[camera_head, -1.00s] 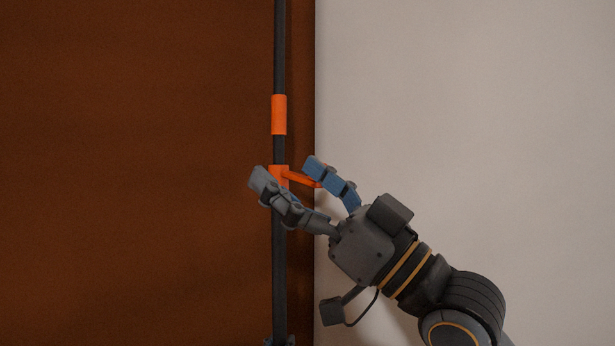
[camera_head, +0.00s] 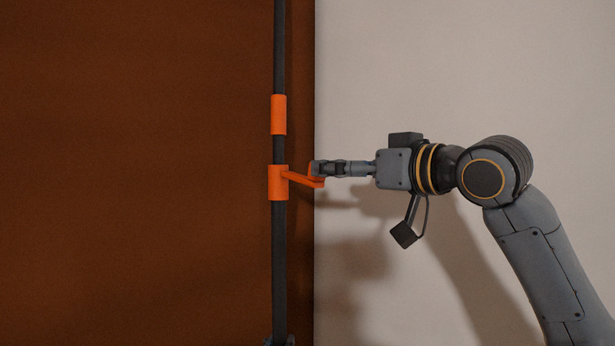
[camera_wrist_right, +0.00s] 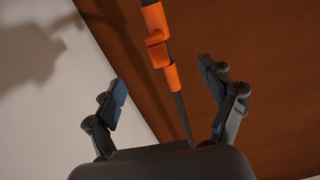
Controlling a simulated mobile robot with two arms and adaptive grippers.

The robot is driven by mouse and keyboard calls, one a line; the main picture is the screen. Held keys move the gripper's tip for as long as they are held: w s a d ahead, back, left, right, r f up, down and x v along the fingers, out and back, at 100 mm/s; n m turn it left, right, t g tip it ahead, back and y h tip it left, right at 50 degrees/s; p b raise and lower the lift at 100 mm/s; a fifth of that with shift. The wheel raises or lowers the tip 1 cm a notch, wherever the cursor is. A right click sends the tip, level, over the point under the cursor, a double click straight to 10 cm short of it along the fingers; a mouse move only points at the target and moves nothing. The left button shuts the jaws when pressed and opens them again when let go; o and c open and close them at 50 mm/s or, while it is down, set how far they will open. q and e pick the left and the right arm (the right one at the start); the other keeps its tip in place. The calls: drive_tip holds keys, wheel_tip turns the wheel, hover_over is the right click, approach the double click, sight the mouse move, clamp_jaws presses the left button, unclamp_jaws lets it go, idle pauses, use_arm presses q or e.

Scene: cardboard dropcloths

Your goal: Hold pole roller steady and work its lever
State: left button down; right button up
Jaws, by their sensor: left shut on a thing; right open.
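The pole roller is a dark upright pole (camera_head: 279,240) with a plain orange sleeve (camera_head: 279,115) and, below it, an orange collar (camera_head: 278,183). An orange lever (camera_head: 300,179) sticks out right from the collar. My right gripper (camera_head: 315,168) comes in from the right, seen edge-on, its tips at the lever's outer end; whether they touch cannot be told. In the right wrist view its fingers (camera_wrist_right: 165,92) are spread wide and empty, with the orange parts (camera_wrist_right: 157,52) ahead between them. My left gripper (camera_head: 280,341) barely shows at the bottom edge, shut around the pole.
A brown panel (camera_head: 130,180) fills the left behind the pole, its straight edge just right of the pole. A pale wall (camera_head: 480,70) lies to the right, with shadows on it. The space around the upper pole is clear.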

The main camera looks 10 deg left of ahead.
drive_tip(key=shift+x, duration=3.3)
clamp_jaws()
drive_tip(key=shift+f, duration=0.2)
